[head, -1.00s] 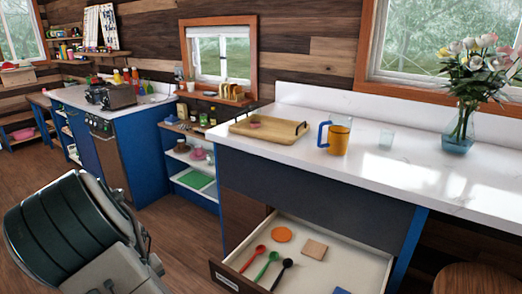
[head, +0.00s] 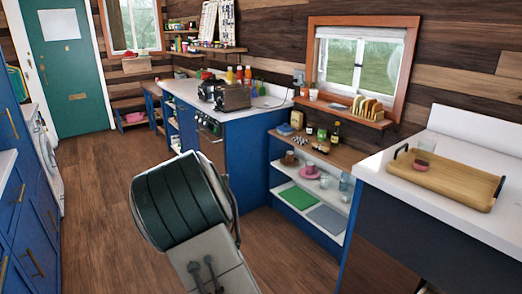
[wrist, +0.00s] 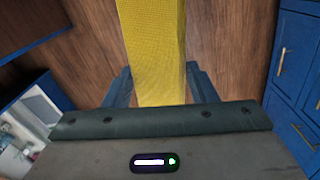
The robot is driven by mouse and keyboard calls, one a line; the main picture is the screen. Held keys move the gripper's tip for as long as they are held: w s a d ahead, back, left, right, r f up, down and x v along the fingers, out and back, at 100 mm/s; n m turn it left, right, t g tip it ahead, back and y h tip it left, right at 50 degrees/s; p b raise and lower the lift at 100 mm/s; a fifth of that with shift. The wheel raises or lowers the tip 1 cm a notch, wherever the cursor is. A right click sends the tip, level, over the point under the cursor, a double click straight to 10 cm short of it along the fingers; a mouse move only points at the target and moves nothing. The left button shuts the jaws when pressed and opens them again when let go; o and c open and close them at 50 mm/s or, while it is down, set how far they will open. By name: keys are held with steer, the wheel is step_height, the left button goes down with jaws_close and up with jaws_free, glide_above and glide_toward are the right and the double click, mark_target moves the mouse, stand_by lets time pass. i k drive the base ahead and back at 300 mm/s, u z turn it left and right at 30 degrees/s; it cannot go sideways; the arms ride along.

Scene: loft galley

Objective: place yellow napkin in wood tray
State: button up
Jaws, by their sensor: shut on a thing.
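The yellow napkin (wrist: 157,45) shows in the wrist view as a bright yellow woven strip between the fingers. My gripper (wrist: 158,88) is shut on it, above the wooden floor. The napkin's far end runs out of the top of that view. The wood tray (head: 455,184) lies on the white counter at the right of the head view, a light board with dark handles. A small pinkish cup or glass stands at its left end. In the head view my arm is at lower centre, well left of the tray; the napkin and fingers are hidden there.
The white counter (head: 377,172) has a little bare room around the tray. A low open shelf (head: 318,171) with small dishes stands left of it. A blue cabinet with a toaster (head: 232,97) is farther back. The wooden floor (head: 100,215) is clear at left.

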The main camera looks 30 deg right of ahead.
mark_target(464, 184)
steer(key=i, duration=2.6)
steer(key=z, duration=4.7)
steer(key=i, duration=1)
steer(key=z, duration=0.05)
